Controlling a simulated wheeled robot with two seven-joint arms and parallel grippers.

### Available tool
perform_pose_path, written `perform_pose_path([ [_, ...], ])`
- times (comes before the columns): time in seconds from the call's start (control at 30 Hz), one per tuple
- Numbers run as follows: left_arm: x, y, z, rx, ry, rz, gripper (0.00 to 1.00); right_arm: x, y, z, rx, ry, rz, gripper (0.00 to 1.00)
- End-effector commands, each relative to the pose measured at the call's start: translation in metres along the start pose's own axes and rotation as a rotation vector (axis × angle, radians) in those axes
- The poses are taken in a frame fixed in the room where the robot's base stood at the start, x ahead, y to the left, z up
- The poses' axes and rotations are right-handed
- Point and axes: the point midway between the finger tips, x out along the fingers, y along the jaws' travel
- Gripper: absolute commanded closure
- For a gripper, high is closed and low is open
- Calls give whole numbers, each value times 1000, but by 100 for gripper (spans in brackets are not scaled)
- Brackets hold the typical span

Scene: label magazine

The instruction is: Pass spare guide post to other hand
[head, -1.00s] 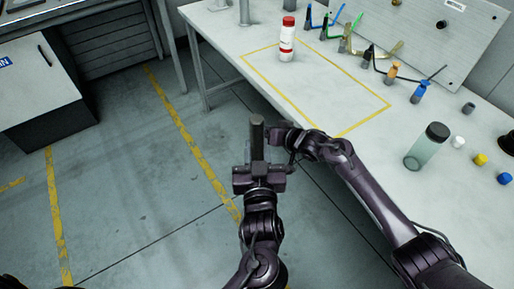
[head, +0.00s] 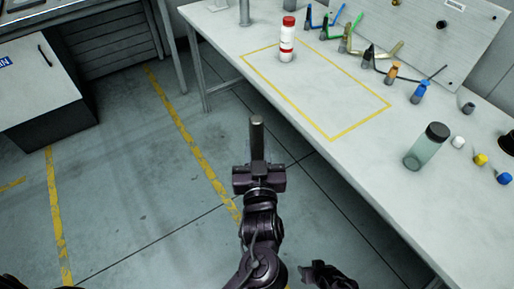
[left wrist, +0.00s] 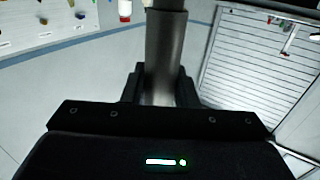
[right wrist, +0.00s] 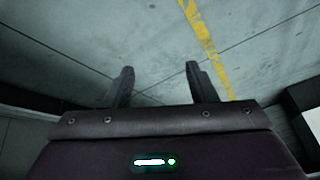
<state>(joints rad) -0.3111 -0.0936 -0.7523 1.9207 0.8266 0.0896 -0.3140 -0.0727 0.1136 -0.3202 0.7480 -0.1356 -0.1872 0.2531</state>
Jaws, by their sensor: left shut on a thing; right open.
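The spare guide post (head: 257,138) is a dark grey cylinder standing upright in my left gripper (head: 258,172), in front of the table edge and above the floor. My left gripper is shut on its lower part. In the left wrist view the post (left wrist: 165,50) rises between the two fingers (left wrist: 160,88). My right gripper (head: 318,270) is low at the bottom of the head view, apart from the post. In the right wrist view its fingers (right wrist: 160,85) are spread with nothing between them, and only floor lies beyond.
The white table (head: 300,110) has a yellow-outlined area with a red and white bottle (head: 287,40) at its far corner. A green-grey bottle (head: 426,148), small caps and several coloured tools stand to the right. A cabinet (head: 45,75) is at the left. The floor between is clear.

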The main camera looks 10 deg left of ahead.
Motion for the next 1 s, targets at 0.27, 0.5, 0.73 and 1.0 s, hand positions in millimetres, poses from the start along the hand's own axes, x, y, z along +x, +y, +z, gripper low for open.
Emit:
perform_pose_path([
  [0.27,0,0,-1,-1,2,0,100,-20,21,148,-36,-207,91,48],
  [0.5,0,0,-1,-1,2,0,100,-42,29,221,-65,-320,128,48],
  [0.73,0,0,-1,-1,2,0,100,-48,30,239,-72,-348,136,48],
  [1.0,0,-2,0,0,1,-1,100,-48,30,238,-72,-347,136,48],
])
